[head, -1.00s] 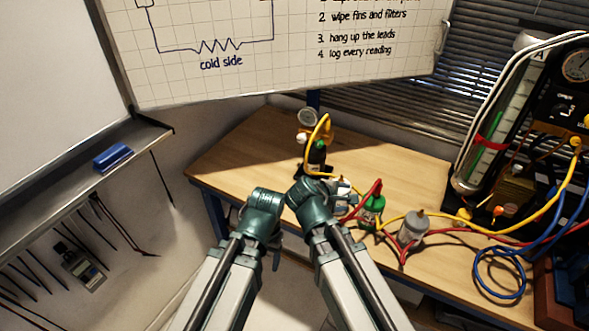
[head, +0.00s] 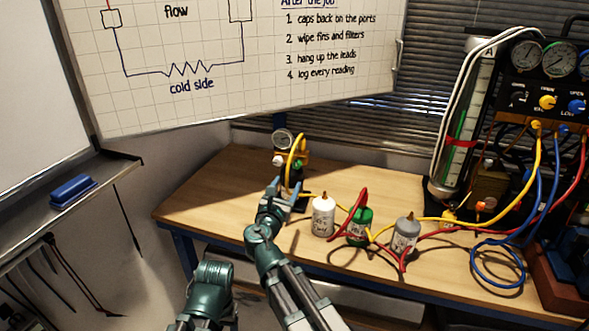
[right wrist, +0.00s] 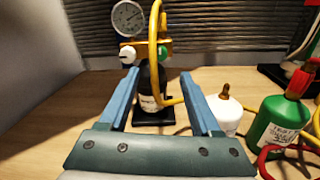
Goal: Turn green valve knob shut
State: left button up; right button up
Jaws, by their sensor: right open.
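The green valve knob (right wrist: 165,48) is on the right side of the gauge fitting on top of a black bottle (right wrist: 150,85), partly behind a yellow hose. In the head view the fitting and its knobs are small, with the hose across them. My right gripper (head: 290,190) is at the black bottle, low in front of the fitting. In the right wrist view its two blue fingers (right wrist: 160,75) are open and empty, one on each side of the bottle and below the knob. My left arm is low in the head view; its gripper cannot be made out.
A round gauge (right wrist: 128,18) and a white knob (right wrist: 127,54) are on the fitting's left. A white bottle (head: 322,217), a green bottle (head: 360,228) and a grey bottle (head: 405,238) stand to the right, among hoses. The table (head: 205,200) is clear at left.

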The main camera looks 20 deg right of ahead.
aim_at(296, 166)
jog(key=x, duration=1)
jog(key=shift+w+d, duration=0.15)
jog(key=shift+w, duration=0.1)
grip_shut()
